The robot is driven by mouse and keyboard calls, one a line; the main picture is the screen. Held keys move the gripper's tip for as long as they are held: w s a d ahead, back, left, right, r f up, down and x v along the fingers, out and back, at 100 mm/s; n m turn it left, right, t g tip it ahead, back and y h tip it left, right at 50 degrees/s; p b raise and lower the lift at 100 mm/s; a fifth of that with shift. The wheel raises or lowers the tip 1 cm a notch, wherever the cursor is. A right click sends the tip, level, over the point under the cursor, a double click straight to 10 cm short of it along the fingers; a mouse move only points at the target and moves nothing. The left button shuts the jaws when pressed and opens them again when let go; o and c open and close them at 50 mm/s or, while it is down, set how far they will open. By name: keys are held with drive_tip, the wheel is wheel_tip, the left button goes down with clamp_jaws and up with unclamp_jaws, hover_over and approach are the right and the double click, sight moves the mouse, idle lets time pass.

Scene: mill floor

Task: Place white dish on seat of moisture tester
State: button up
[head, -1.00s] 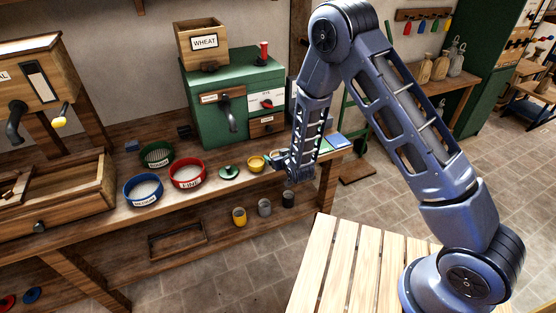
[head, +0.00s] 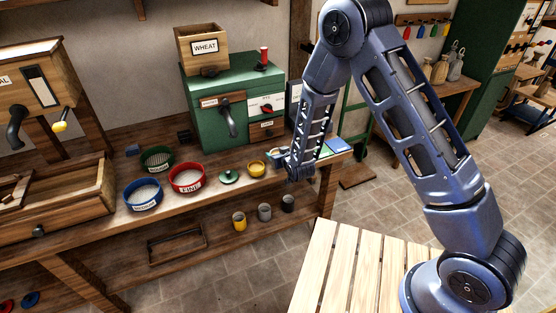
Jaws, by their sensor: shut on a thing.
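My gripper (head: 287,165) hangs at the right part of the long workbench (head: 222,196), just right of a small yellow bowl (head: 257,168). Its fingers are small and partly hidden by my wrist. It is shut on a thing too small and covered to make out. A pale grey box (head: 295,92) shows partly behind my forearm, right of the green machine (head: 213,128). I cannot tell whether it is the moisture tester, and no seat is visible.
A slatted wooden top (head: 345,265) is in front.

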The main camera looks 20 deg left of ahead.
wheel_tip(320, 180, up, 16)
drive_tip(key=w+d+r+m+t+h, duration=0.1)
drive_tip(key=w+d+r+m+h, duration=0.1)
drive_tip(key=w, duration=0.9)
drive_tip(key=w+d+r+m+t+h, duration=0.1)
drive_tip(key=w+d+r, duration=0.1)
drive_tip(key=w, duration=0.8)
drive_tip(key=w+d+r+m+t+h, duration=0.1)
drive_tip(key=w+d+r+m+h, duration=0.1)
drive_tip(key=w, duration=0.9)
drive_tip(key=f, duration=1.8)
drive_tip(key=shift+s+f, duration=0.25)
drive_tip(key=shift+f, duration=0.15)
drive_tip(key=shift+f, duration=0.15)
drive_tip(key=o, duration=1.1)
